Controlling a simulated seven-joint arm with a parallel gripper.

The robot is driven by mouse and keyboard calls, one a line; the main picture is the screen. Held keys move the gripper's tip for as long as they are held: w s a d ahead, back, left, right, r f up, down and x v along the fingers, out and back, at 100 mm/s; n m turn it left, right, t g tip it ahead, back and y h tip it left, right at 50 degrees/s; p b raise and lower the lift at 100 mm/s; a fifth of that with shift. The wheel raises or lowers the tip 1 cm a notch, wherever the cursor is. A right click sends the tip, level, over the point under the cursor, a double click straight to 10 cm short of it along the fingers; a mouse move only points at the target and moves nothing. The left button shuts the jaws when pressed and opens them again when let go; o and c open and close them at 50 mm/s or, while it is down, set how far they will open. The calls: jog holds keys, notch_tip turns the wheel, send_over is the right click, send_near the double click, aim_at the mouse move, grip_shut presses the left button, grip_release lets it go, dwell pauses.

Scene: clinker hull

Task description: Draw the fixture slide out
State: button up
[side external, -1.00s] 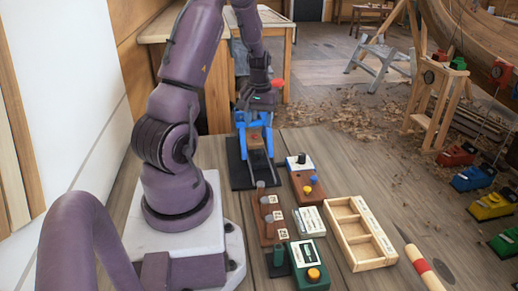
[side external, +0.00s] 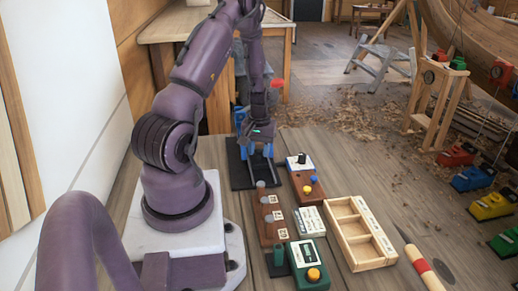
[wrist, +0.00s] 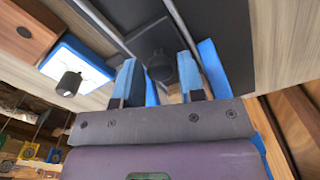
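The fixture stands on a black base plate (side external: 238,174) at the back of the bench, partly hidden by my gripper. Its blue frame (wrist: 212,68) shows beside my fingers in the wrist view. A dark round knob (wrist: 162,66), which seems to belong to the slide, sits between my fingertips. My gripper (side external: 260,152) points down over the plate; the wrist view shows its fingers (wrist: 160,76) apart, one on each side of the knob. I see no clear contact, and the slide's body is mostly hidden.
Right of the fixture is a white-and-blue block (side external: 299,161) with a black knob, then a brown box (side external: 308,189) with coloured buttons. A brown peg block (side external: 270,218), a green box (side external: 309,265) and a wooden tray (side external: 358,232) lie nearer. Bench behind the tray is clear.

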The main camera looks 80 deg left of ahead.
grip_shut()
jog(key=d, duration=0.9)
jog(key=shift+d, duration=0.4)
jog(key=shift+o, duration=2)
grip_release()
jog(key=shift+r, duration=0.15)
notch_tip(320, 180, up, 13)
jog(key=shift+f, duration=0.2)
